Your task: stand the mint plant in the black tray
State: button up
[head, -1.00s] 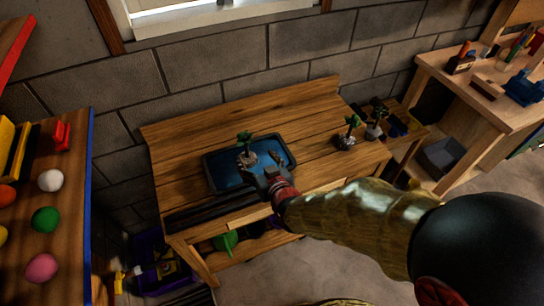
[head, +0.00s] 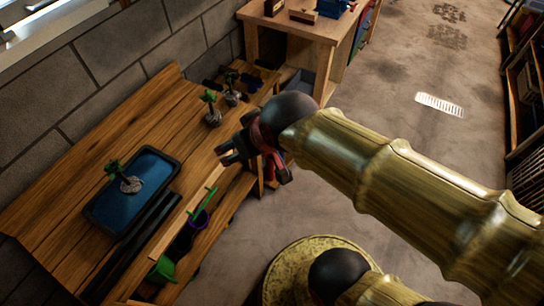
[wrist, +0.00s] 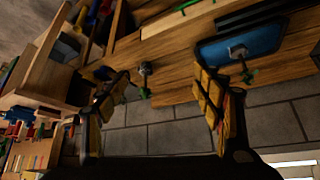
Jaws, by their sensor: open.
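A black tray (head: 96,218) with a blue inside lies on the wooden bench. A small plant with green leaves and a grey round pot (head: 132,184) stands inside it, apparently upright; the wrist view shows it in the tray too (wrist: 238,52). Two similar plants stand on the bench farther right, a nearer one (head: 213,118) and one just behind it (head: 232,97). I cannot tell by looks which is the mint. My gripper (head: 228,155) is open and empty, over the bench's front edge, right of the tray and clear of all the plants. Its spread fingers show in the wrist view (wrist: 165,88).
The bench (head: 150,120) has bare wood between the tray and the other plants. A dark bar (head: 143,232) runs along the tray's front side. Green and purple items (head: 200,215) sit on a lower shelf. A second workbench (head: 300,25) stands beyond.

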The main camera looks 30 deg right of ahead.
jog(key=s+d+r+m+g, duration=0.1)
jog(key=s+d, duration=0.2)
jog(key=s, duration=0.4)
jog(key=shift+s+d+h, duration=0.3)
jog(key=shift+d+h, duration=0.05)
jog(key=shift+h, duration=0.05)
jog(key=shift+r, duration=0.1)
dwell(0.5)
